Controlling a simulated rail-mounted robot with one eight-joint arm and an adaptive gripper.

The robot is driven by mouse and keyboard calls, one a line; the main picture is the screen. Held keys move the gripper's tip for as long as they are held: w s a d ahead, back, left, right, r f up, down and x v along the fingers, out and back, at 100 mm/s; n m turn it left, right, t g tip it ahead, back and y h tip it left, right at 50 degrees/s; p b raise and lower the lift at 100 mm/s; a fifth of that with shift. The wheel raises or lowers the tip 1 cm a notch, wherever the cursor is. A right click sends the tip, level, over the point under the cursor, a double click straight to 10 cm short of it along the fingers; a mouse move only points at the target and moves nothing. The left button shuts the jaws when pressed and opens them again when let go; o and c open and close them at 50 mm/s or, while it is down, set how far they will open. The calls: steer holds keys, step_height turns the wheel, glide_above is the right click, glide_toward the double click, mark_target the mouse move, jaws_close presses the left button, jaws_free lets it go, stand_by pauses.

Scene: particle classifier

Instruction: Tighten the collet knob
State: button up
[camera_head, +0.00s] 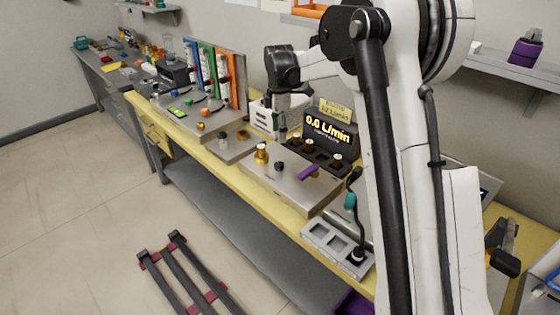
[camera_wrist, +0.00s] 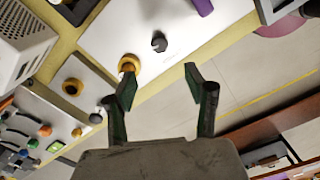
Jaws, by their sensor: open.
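A brass knob-like fitting (camera_head: 262,153) stands upright on a steel plate (camera_head: 300,190) on the yellow bench. A dark knob (camera_head: 279,167) stands beside it. I cannot tell for sure which is the collet knob. In the wrist view the brass fitting (camera_wrist: 129,63) lies just beyond my left finger, and the dark knob (camera_wrist: 159,41) lies farther off, between the fingers' lines. My gripper (camera_head: 279,106) hangs above the back of the bench, apart from both. Its fingers (camera_wrist: 160,84) are open with nothing between them.
A flow display (camera_head: 328,133) reading 0.0 L/min stands behind the plate with several small knobs before it. A purple bar (camera_head: 308,171) lies on the plate. A white box (camera_head: 262,116) stands near my gripper. A grey tray with square openings (camera_head: 323,238) is at the bench front.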

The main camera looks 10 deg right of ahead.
mark_target(279, 163)
step_height(279, 163, down, 14)
stand_by(0.6)
steer(key=c, duration=1.1)
steer(key=shift+c, duration=0.2)
